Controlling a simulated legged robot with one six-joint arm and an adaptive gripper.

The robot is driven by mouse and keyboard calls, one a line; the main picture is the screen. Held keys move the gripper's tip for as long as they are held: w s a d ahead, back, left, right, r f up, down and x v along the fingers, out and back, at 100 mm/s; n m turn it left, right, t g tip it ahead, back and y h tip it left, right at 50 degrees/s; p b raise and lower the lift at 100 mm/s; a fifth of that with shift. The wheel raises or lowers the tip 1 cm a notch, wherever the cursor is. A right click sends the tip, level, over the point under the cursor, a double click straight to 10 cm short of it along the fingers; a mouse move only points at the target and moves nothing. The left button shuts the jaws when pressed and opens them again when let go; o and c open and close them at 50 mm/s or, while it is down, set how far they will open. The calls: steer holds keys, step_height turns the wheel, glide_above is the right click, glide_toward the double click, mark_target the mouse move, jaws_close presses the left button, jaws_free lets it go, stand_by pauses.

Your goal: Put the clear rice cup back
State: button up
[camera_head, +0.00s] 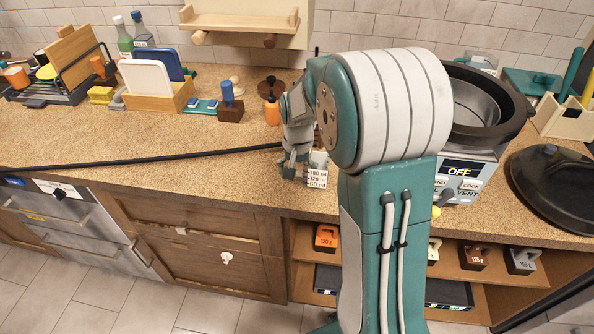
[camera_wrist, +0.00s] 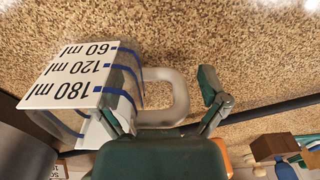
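The clear rice cup (camera_head: 317,178), marked 180, 120 and 60 ml, stands on the speckled counter near its front edge. In the wrist view the cup (camera_wrist: 80,80) fills the left side, its label upside down, with blue level lines and a pale loop handle (camera_wrist: 182,98). My gripper (camera_head: 290,170) is at the cup's left side, low over the counter. In the wrist view my gripper (camera_wrist: 168,105) is open, its fingers apart with the handle between them. The left finger is close against the cup's wall; I cannot tell if it touches.
The cooker (camera_head: 470,140) with its OFF display stands to the right, partly behind my arm, and its black lid (camera_head: 556,190) lies beside it. A long black bar (camera_head: 170,159) runs along the counter at left. Weight-marked blocks (camera_head: 326,238) sit on the open shelf below.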

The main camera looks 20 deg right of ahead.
step_height(320, 180, up, 12)
steer(key=shift+f, duration=0.15)
steer(key=s+a+r+n+t, duration=0.2)
steer(key=s+a+n, duration=0.1)
steer(key=s, duration=0.8)
steer(key=s+a+r+n+t, duration=0.2)
steer(key=s+a, duration=0.4)
steer(key=s, duration=0.4)
steer(key=shift+s+n+t, duration=0.4)
steer(key=shift+n+t, duration=0.3)
steer(key=shift+n, duration=0.1)
steer(key=shift+a+r, duration=0.1)
stand_by(0.4)
